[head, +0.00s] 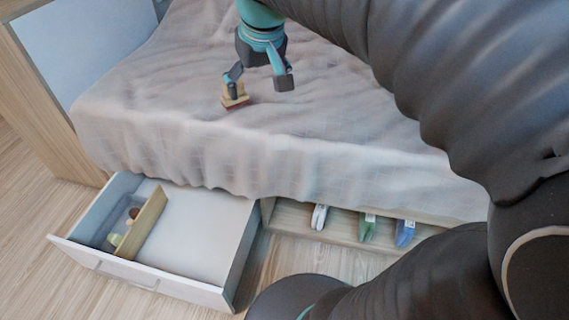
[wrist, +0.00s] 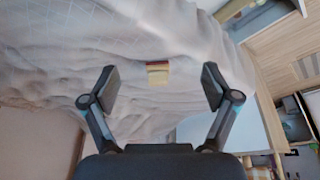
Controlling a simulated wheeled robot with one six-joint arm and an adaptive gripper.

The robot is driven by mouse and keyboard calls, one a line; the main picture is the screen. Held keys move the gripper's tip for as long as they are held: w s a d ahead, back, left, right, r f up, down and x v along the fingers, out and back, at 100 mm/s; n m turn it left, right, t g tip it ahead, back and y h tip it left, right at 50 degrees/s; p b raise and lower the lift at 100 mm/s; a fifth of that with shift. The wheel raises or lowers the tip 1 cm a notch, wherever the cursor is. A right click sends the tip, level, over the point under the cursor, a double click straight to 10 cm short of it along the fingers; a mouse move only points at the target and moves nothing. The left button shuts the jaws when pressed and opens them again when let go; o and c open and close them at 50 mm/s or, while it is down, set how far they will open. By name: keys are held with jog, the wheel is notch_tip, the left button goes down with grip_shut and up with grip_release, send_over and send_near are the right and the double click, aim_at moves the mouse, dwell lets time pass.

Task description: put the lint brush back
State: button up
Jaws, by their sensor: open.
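The likely lint brush, a small block with tan, yellow and dark red bands (head: 236,102), lies on the bedspread near the bed's middle. My gripper (head: 259,80) is open and empty above the bed, its left finger overlapping the block in the head view. In the wrist view the block (wrist: 158,73) shows beyond and between the spread fingertips (wrist: 162,86), touching neither finger as far as I can see. An open white drawer (head: 238,262) sticks out below the bed at the lower left. A wooden divider (head: 144,222) stands inside it.
Small items (head: 116,239) lie left of the divider; the drawer's right part is empty. A low wooden compartment (head: 283,219) beside the drawer holds a white, a green and a blue item (head: 404,233). The bedspread (head: 160,90) is wrinkled and otherwise clear around the block.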

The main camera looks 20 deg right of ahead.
jog(key=s+f, duration=0.4)
jog(key=s, duration=0.4)
jog(key=s+f+t, duration=0.1)
jog(key=s+f, duration=0.4)
jog(key=s, duration=0.3)
jog(key=shift+f+m+t, duration=0.15)
jog(key=shift+m+t, duration=0.15)
jog(key=shift+m, duration=0.1)
